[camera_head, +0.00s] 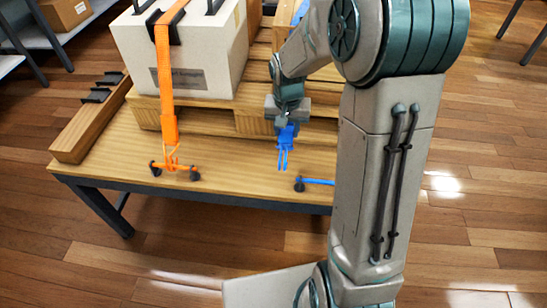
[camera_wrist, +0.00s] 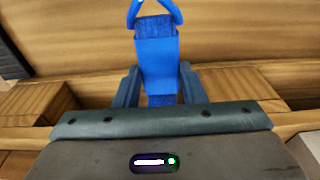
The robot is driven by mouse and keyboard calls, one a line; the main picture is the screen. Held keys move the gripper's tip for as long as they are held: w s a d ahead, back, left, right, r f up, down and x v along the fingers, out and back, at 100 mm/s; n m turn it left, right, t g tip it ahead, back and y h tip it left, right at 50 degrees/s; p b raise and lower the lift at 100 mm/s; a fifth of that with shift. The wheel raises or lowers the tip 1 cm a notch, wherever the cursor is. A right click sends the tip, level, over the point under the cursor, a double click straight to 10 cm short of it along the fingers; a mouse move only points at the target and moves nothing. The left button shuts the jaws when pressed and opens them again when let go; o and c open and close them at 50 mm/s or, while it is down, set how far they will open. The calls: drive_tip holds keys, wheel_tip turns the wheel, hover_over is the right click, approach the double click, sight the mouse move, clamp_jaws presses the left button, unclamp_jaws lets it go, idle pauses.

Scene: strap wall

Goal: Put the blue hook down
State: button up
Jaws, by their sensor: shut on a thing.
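The blue hook (camera_head: 284,158) hangs from my gripper (camera_head: 287,121), with its two thin prongs pointing down in front of the pallet. It seems to be above the table (camera_head: 235,183), though the exact gap is hard to tell. In the wrist view the gripper's fingers (camera_wrist: 158,82) close on both sides of the hook's blue body (camera_wrist: 158,52). The wire prongs at its far end are cut off by the top edge of the frame. My arm hides part of the table's right side.
A white box (camera_head: 200,60) stands on the wooden pallet (camera_head: 205,118), with an orange strap (camera_head: 163,65) over it. A blue piece with a dark knob (camera_head: 299,185) lies at the edge, partly behind my arm.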

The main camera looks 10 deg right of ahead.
wheel_tip(320, 180, down, 8)
drive_tip(key=shift+r+b, duration=0.1)
drive_tip(key=shift+b, duration=1)
drive_tip(key=shift+f, duration=0.25)
drive_tip(key=o, duration=0.8)
drive_tip(key=shift+r, duration=0.15)
